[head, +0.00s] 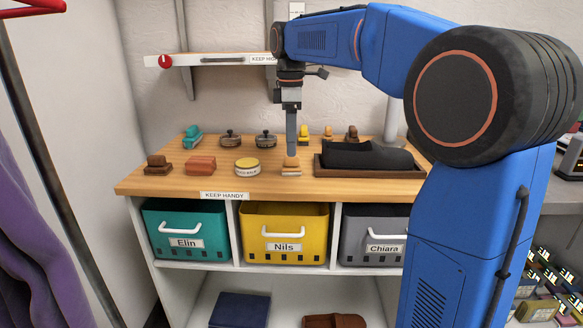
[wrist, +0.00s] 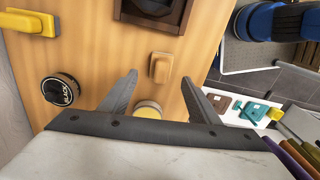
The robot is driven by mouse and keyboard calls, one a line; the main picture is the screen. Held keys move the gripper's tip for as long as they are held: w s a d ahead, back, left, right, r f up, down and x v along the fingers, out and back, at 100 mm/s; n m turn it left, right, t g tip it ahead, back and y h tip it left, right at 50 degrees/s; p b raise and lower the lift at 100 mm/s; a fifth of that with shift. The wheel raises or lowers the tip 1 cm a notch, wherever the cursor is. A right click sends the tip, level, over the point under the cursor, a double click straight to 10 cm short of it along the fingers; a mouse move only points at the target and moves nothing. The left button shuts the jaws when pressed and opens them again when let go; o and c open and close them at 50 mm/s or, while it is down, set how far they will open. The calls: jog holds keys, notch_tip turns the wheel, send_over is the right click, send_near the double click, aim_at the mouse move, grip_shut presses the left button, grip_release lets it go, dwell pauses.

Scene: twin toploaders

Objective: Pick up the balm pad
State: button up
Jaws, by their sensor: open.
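I take the balm pad to be the small tan block (head: 291,166) near the front edge of the wooden top, right of the round balm tin (head: 247,167). In the wrist view the tan block (wrist: 160,67) appears between my fingertips and just beyond them. My gripper (head: 291,152) points down over the block in the head view, its fingers seen edge-on. In the wrist view my gripper (wrist: 158,80) is open with nothing held. The tin's pale yellow lid (wrist: 148,108) shows between the fingers, partly hidden by the gripper body. I cannot tell the exact height above the block.
A dark tray (head: 368,173) with a black item stands close to the right. A reddish-brown block (head: 201,165) and a brown brush (head: 157,166) lie left. Labelled bins (head: 285,220) sit below the front edge.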

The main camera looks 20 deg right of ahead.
aim_at(292, 165)
jog(key=shift+s+d+f, duration=0.1)
jog(key=shift+f, duration=2.75)
jog(key=c, duration=1.1)
